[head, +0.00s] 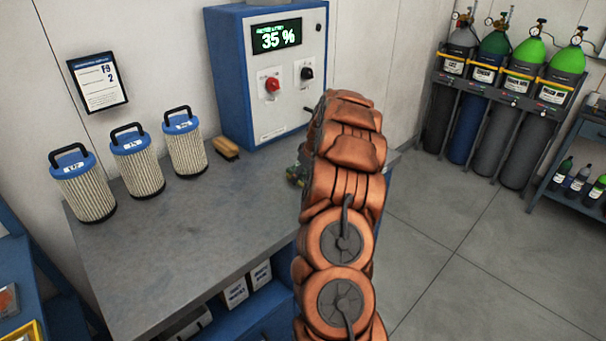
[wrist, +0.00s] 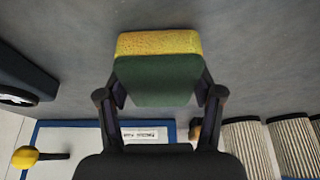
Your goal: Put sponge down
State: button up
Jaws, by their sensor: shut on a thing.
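The sponge (wrist: 158,43), yellow on one layer and dark green on the other, is between the two dark fingers of my gripper (wrist: 160,92) in the wrist view. The gripper is shut on it. Behind the sponge is the grey top of the workbench (head: 170,235). I cannot tell whether the sponge touches that top or hangs above it. In the head view my orange arm hides most of the gripper and the sponge.
Several filter cartridges (head: 138,165) with black handles stand along the bench's back left. A yellow-brown brush (head: 225,149) lies beside them. A blue-framed control box (head: 262,75) reading 35 % stands at the back. The front left of the bench top is clear. Gas cylinders (head: 492,100) stand far right.

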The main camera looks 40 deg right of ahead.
jog(key=shift+f, duration=0.25)
jog(key=o, duration=1.1)
jog(key=shift+r, duration=0.45)
jog(key=b+v, duration=0.4)
jog(key=v, duration=0.7)
jog(key=shift+s+r, duration=0.15)
jog(key=shift+r, duration=0.2)
